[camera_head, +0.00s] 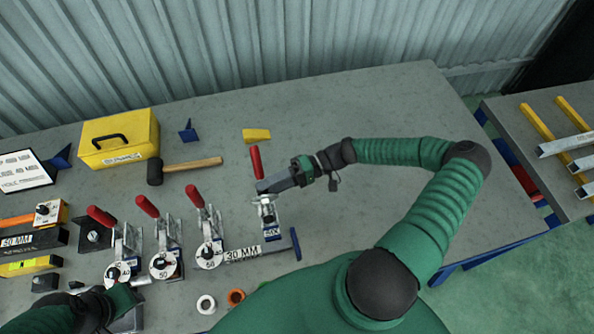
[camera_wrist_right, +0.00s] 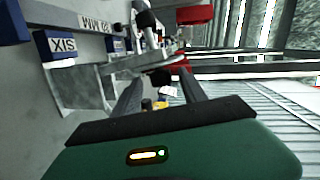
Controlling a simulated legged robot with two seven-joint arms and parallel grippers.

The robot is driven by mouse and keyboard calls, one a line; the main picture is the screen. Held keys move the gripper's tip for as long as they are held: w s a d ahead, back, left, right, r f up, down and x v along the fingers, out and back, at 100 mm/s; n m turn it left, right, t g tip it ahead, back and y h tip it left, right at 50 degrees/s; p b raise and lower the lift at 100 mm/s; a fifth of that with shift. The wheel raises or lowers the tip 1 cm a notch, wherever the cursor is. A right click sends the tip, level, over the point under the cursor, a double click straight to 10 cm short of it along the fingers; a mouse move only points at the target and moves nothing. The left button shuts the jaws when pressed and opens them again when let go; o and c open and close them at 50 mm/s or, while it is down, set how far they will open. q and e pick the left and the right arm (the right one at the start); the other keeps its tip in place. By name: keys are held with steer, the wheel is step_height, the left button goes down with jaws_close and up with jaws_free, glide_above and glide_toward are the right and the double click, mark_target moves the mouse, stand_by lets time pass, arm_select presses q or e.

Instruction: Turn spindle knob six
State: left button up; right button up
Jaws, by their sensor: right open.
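The clamp labelled SIX (camera_head: 268,212) stands on the grey table with its red handle (camera_head: 256,162) raised. Its blue SIX label (camera_head: 271,232) faces front, and the label also shows in the right wrist view (camera_wrist_right: 62,46). I cannot clearly make out its spindle knob; the gripper partly covers the clamp's upper part. My right gripper (camera_head: 268,186) is open beside the upper clamp, below the red handle. In the wrist view its two fingers (camera_wrist_right: 161,92) are apart, with metal clamp parts just beyond them. My left gripper (camera_head: 118,300) is at the lower left, its jaws unclear.
Several red-handled clamps with round dials, such as one (camera_head: 209,253), stand to the left. A 30 MM bar (camera_head: 243,254) lies beside clamp six. The table's right side is mostly clear.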

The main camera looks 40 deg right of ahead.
steer(key=b+v, duration=0.4)
steer(key=v, duration=1.2)
steer(key=shift+d, duration=0.45)
steer(key=shift+f, duration=0.2)
